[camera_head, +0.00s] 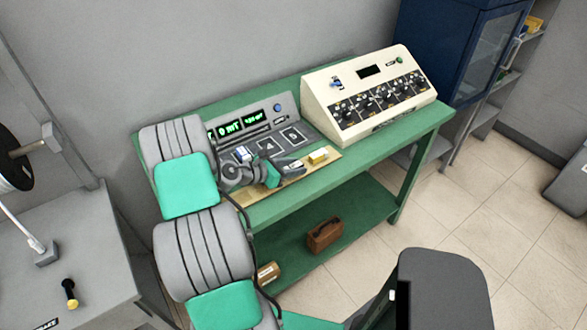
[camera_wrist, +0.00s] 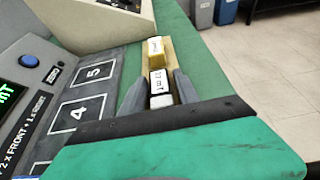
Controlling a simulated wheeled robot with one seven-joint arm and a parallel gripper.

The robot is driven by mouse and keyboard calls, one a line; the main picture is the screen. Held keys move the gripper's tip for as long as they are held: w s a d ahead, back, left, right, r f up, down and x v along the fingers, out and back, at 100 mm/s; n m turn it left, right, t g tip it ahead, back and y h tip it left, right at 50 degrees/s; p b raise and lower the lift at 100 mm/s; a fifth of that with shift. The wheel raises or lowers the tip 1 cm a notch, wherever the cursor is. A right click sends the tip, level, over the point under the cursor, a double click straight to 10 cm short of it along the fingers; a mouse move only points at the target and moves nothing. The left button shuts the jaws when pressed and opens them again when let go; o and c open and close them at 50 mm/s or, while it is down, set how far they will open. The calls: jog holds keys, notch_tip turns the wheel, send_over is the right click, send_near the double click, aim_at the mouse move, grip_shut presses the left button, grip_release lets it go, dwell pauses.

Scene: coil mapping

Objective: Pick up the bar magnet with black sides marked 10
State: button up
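A small bar magnet with a white marked top and black sides (camera_wrist: 160,88) lies on a tan strip (camera_wrist: 169,58) along the console's edge. Its marking appears upside down in the wrist view, and I cannot read it for sure. My gripper (camera_wrist: 161,82) is open, with one finger on each side of this magnet and narrow gaps showing. In the head view, my gripper (camera_head: 288,168) is low over the strip, left of the yellow magnet (camera_head: 318,157), and hides most of the black-sided magnet.
A grey console (camera_head: 284,112) with green displays and numbered squares stands on the green table (camera_head: 420,127). A cream box with knobs (camera_head: 318,92) is at its right. A white-and-blue block (camera_head: 243,153) sits on the console.

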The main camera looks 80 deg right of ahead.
grip_shut()
dwell(0.5)
